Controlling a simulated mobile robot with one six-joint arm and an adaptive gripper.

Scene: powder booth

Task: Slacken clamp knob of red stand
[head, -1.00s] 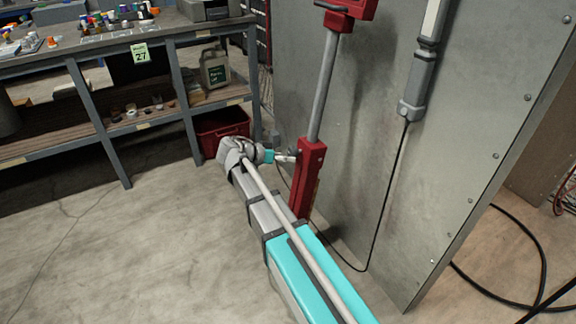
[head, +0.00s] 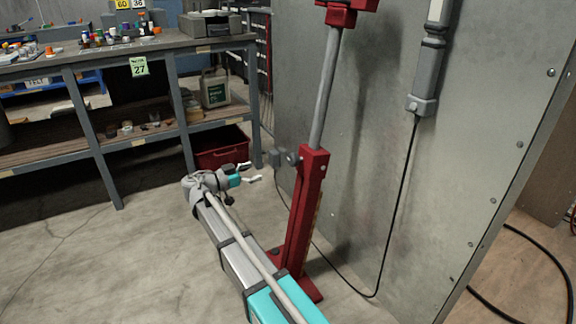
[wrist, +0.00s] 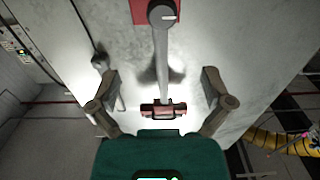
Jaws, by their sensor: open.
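The red stand (head: 309,200) stands upright in the head view, a red column with a grey pole (head: 325,90) rising from it and a red base on the floor. Its round grey clamp knob (head: 293,158) sticks out left near the column's top. In the wrist view, the knob (wrist: 162,14) is at the top edge, with a pale mark on its face. My gripper (head: 249,172) is left of and slightly below the knob, apart from it. Its fingers (wrist: 158,108) are spread wide and hold nothing; the pole and a red bracket (wrist: 151,111) appear beyond them.
A grey booth panel (head: 470,130) stands close behind the stand. A black cable (head: 395,210) hangs in front of it. A shelved workbench (head: 95,150) is at the left, with a red bin (head: 218,160) beneath. Floor (head: 90,270) at the lower left is clear.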

